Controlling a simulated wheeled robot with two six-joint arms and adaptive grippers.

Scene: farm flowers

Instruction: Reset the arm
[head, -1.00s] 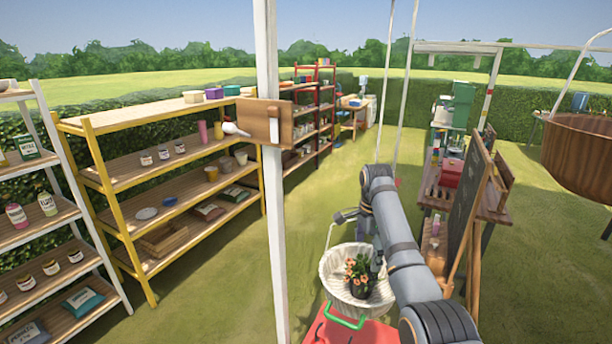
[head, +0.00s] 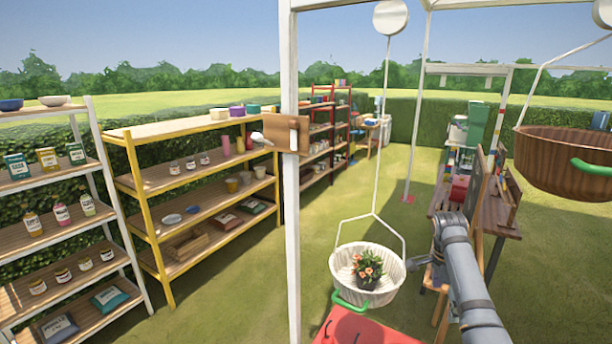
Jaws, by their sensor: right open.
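My right arm comes in from the lower right. My right gripper (head: 418,263) is at its far end, just right of the rim of the white hanging basket (head: 350,286). It is small and seen partly from behind, open, with nothing visible in it. A potted plant with orange flowers (head: 368,266) stands upright in the basket, apart from the gripper. The basket has a green handle at its front. My left gripper is out of view.
A white post (head: 291,200) stands left of the basket. A red surface (head: 365,329) lies below it. A brown hanging basket (head: 565,155) is at upper right. A workbench (head: 507,224) stands behind my arm. Stocked shelves (head: 160,130) line the left; grass between is clear.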

